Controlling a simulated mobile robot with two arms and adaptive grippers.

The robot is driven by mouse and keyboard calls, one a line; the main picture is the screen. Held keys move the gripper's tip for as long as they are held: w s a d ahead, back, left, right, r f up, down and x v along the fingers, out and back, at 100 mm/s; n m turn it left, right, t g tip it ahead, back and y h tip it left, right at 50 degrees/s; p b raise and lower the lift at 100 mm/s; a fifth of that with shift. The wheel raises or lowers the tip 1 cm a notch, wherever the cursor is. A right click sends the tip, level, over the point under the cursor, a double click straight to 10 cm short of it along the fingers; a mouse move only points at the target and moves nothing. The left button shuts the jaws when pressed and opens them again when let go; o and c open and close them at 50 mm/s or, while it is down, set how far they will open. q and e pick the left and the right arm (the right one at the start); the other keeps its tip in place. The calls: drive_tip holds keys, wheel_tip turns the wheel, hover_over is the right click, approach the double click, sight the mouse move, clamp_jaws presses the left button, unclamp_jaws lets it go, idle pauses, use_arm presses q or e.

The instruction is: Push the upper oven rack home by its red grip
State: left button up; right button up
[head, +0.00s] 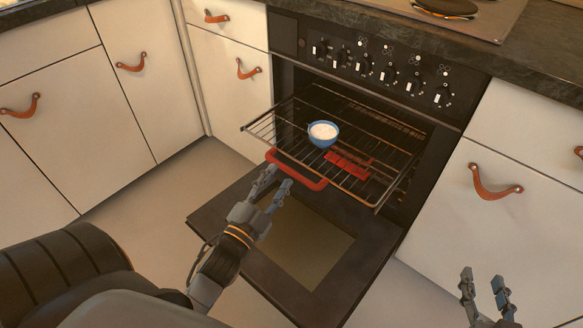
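The upper oven rack (262,131) is a wire shelf sticking out of the open oven. Its red grip (297,172) is a bar along the front edge. My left gripper (280,177) is at the left half of the red grip, its two fingers apart with a gap between them. The fingertips overlap or nearly reach the bar in the picture; I cannot tell whether they touch it. A blue bowl (323,141) with white contents stands upright on the rack. My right gripper (484,279) is open and empty at the lower right, away from the oven.
The oven door (355,262) is folded down below the rack. A red slatted piece (347,170) shows beneath the wires. Oven knobs (387,72) line the panel above. White cabinets with leather pulls (494,187) flank the oven. The floor at left (160,200) is clear.

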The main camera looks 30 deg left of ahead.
sight(289, 168)
use_arm(q)
drive_tip(key=s+a+f+m+h, duration=0.3)
drive_tip(key=s+f+m+h, duration=0.15)
drive_tip(key=f+m, duration=0.4)
drive_tip(key=shift+m+t, duration=0.3)
drive_tip(key=shift+m, duration=0.55)
drive_tip(key=x, duration=0.4)
drive_tip(key=r+x, duration=0.1)
drive_tip(key=x, duration=0.3)
drive_tip(key=b+x, duration=0.1)
drive_tip(key=x, duration=0.4)
drive_tip(key=shift+s+a+r, duration=0.15)
drive_tip(key=shift+a+r, duration=0.05)
drive_tip(key=shift+r, duration=0.15)
use_arm(e)
drive_tip(key=r+t, duration=0.1)
drive_tip(key=r, duration=0.1)
drive_tip(key=w+r+t, duration=0.1)
drive_tip(key=r, duration=0.1)
drive_tip(key=shift+a+t+y, duration=0.3)
drive_tip(key=shift+a+y, duration=0.1)
use_arm(q)
clamp_jaws()
